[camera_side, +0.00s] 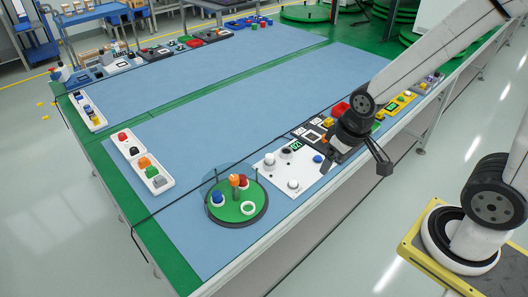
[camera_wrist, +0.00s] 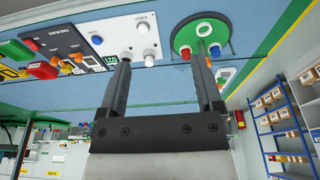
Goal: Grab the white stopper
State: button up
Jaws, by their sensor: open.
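My gripper (camera_side: 379,158) hangs open beyond the table's front edge, right of the white panel. In the wrist view its two fingers (camera_wrist: 161,66) are apart with nothing between them. A small white piece (camera_side: 135,150) sits in the white tray (camera_side: 128,157) at the left, between a red and an orange piece. A white round knob (camera_side: 293,184) stands on the white panel (camera_side: 268,164); it also shows in the wrist view (camera_wrist: 149,59). I cannot tell which white piece is the stopper. The turntable (camera_side: 226,214) carries red, blue and orange pieces and a white ring (camera_side: 248,208).
A dark panel (camera_side: 309,133) with a red block (camera_side: 340,109) lies close to my gripper. A yellow panel (camera_side: 396,104) is farther along. Another white tray (camera_side: 87,110) lies at the far left. The blue tabletop (camera_side: 230,120) has wide clear room in the middle.

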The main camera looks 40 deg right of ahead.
jog(key=m+t+y, duration=0.3)
jog(key=m+y, duration=0.9)
jog(key=m, duration=1.1)
send_near(269, 160)
jog(key=shift+w+a+f, duration=0.25)
jog(key=shift+w+a, duration=0.4)
jog(key=shift+a, duration=0.15)
jog(key=shift+w+d+f+m+t, duration=0.2)
jog(key=shift+d+f+m+t, duration=0.15)
jog(key=shift+d, duration=0.2)
jog(key=shift+x, duration=1.3)
jog(key=shift+a, duration=0.15)
